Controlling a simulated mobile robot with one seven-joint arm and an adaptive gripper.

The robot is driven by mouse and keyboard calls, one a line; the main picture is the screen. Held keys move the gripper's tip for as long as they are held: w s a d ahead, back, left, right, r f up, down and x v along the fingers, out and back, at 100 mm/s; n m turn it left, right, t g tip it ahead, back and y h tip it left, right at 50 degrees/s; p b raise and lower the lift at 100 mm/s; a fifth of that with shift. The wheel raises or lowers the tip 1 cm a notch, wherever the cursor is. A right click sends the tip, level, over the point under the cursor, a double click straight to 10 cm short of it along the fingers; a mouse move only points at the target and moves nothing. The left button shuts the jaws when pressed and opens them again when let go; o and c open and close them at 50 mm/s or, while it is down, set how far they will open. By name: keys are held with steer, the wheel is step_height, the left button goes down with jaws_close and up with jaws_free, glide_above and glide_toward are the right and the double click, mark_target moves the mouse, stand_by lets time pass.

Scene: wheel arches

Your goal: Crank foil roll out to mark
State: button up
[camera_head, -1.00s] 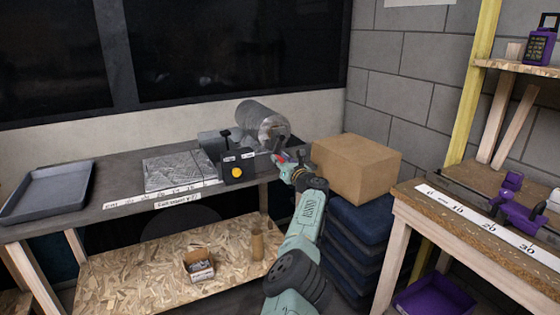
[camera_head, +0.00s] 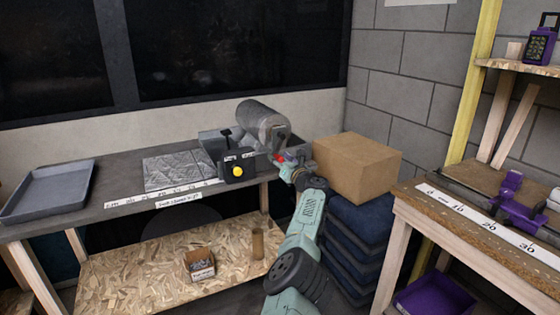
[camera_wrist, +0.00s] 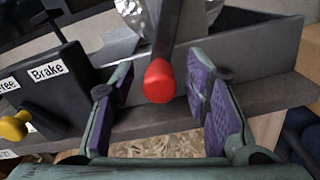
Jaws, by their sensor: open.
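The foil roll (camera_head: 262,119) rests on its stand at the right end of the grey bench, and a flat sheet of foil (camera_head: 176,171) lies to its left along a measuring strip (camera_head: 152,199). The crank's red knob (camera_wrist: 160,82) on a dark arm sits between my gripper's two purple-padded fingers (camera_wrist: 165,100). My gripper is open, with a gap on both sides of the knob. In the head view my gripper (camera_head: 287,166) is at the crank, small and partly hidden. The brake box (camera_head: 236,165) has a yellow knob (camera_wrist: 14,127) and "Free" and "Brake" labels.
A grey tray (camera_head: 48,190) sits at the bench's left end. A second bench with a ruler (camera_head: 490,226) is at the right.

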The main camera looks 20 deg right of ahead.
stand_by(0.3)
steer(key=shift+s+d+f, duration=0.25)
steer(key=shift+s+d, duration=0.05)
steer(key=shift+s, duration=0.2)
steer(key=shift+s+a+r, duration=0.2)
steer(key=shift+s+a, duration=0.1)
steer(key=shift+s, duration=0.4)
steer(key=s, duration=0.9)
steer(key=shift+s+d, duration=0.2)
steer(key=shift+s, duration=0.15)
